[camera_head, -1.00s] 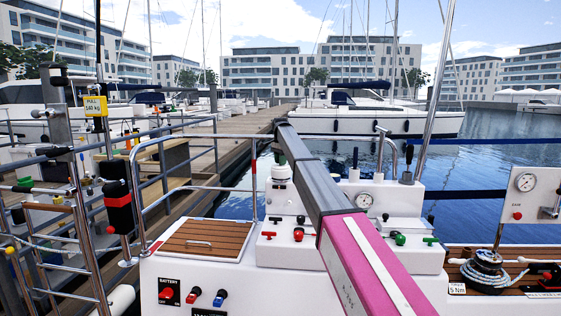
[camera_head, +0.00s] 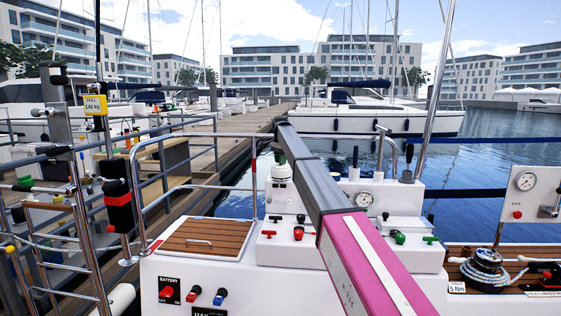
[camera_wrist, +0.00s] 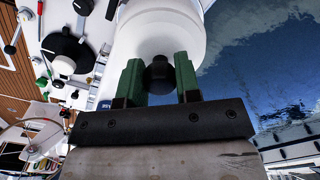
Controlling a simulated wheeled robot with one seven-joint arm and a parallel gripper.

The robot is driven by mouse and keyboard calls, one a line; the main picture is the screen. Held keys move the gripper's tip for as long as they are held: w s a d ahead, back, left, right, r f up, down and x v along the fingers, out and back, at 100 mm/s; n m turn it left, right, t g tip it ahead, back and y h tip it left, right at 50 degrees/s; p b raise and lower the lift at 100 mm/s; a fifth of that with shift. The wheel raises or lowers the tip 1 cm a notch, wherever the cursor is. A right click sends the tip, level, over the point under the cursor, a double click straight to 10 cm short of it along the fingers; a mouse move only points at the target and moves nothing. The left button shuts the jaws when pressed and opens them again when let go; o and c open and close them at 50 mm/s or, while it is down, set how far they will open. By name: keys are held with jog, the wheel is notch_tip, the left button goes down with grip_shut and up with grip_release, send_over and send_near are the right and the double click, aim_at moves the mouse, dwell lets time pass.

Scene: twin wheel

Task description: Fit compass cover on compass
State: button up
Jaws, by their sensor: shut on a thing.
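My gripper (camera_wrist: 158,72) has green fingers on both sides of the small black knob of the white compass cover (camera_wrist: 165,30), and is shut on that knob. In the head view my gripper (camera_head: 281,157) shows small at the far end of my arm, with the white cover (camera_head: 281,171) under it. I cannot tell whether the cover touches the compass or is seated. The cover hides the compass top.
Red and green handles (camera_head: 299,233) are on the white console in front. A gauge (camera_head: 364,199) and upright levers stand to the right. A steel rail (camera_head: 190,137) runs on the left. Open water (camera_head: 480,160) lies beyond the right side.

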jog(key=shift+f, duration=0.25)
jog(key=o, duration=1.3)
